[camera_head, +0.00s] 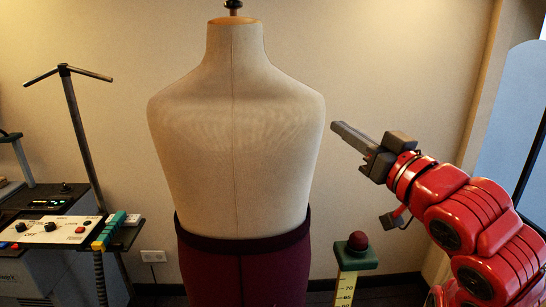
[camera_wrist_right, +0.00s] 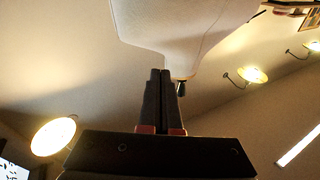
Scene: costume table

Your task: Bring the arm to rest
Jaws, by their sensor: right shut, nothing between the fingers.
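My right gripper (camera_head: 340,128) is in the head view, at the end of my red right arm. It is raised beside the right side of the dress form (camera_head: 235,130) at chest height and points left towards it. Its fingers are shut with nothing between them; they also show together in the right wrist view (camera_wrist_right: 161,75). In the wrist view the pale dress form (camera_wrist_right: 180,22) is beyond the fingertips. I cannot tell the exact gap between gripper and form. My left gripper is in neither view.
A control panel (camera_head: 52,231) and a dark T-shaped stand (camera_head: 80,125) are on the left. A mirror or window (camera_head: 525,130) is at the right edge.

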